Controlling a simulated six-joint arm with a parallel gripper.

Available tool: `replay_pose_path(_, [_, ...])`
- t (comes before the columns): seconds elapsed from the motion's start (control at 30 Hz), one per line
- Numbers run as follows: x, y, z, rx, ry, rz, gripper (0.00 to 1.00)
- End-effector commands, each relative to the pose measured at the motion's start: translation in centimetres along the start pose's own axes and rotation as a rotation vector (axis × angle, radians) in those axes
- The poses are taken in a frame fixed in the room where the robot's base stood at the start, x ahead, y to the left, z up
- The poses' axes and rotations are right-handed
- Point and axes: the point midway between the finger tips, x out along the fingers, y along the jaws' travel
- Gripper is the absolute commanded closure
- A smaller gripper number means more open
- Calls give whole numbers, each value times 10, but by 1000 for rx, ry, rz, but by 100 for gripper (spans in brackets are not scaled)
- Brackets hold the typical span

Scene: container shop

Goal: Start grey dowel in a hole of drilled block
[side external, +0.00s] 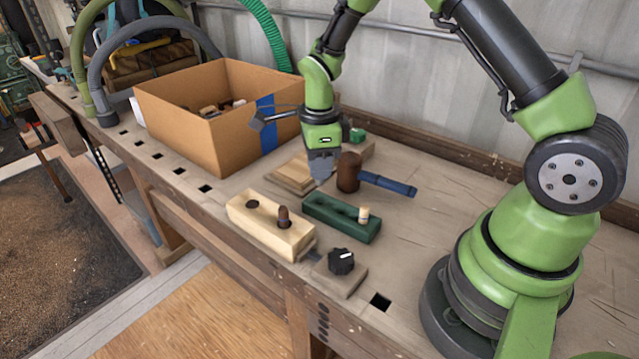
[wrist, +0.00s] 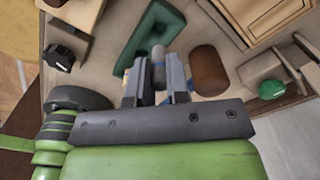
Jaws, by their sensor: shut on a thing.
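My gripper (side external: 322,182) points down above the bench, just behind the dark green block (side external: 335,214). In the wrist view my gripper (wrist: 156,86) is shut on the grey dowel (wrist: 158,74), which stands between its fingers. The dowel cannot be made out in the side view. The green block also shows beyond the fingers in the wrist view (wrist: 158,28). A pale peg (side external: 363,215) stands near its right end. A pale wooden drilled block (side external: 262,232) lies in front, with an open dark hole at its left and a brown peg (side external: 284,216) in its other hole.
A mallet with a brown head (side external: 348,172) lies close right of my gripper. A black knob on a board (side external: 341,261) is in front at the right. A cardboard box (side external: 187,135) stands back left. A green knob (side external: 357,135) is behind. The bench at right is mostly clear.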

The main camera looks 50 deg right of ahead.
Motion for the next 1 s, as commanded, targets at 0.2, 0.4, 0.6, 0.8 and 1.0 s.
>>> replay_pose_path(0.2, [-34,-2,6,0,-2,-4,100])
replay_pose_path(0.4, [-42,-5,52,11,0,-3,100])
replay_pose_path(0.6, [-45,2,102,37,0,-1,100])
replay_pose_path(0.8, [-46,10,125,56,0,0,100])
replay_pose_path(1.0, [-35,10,126,57,2,1,100])
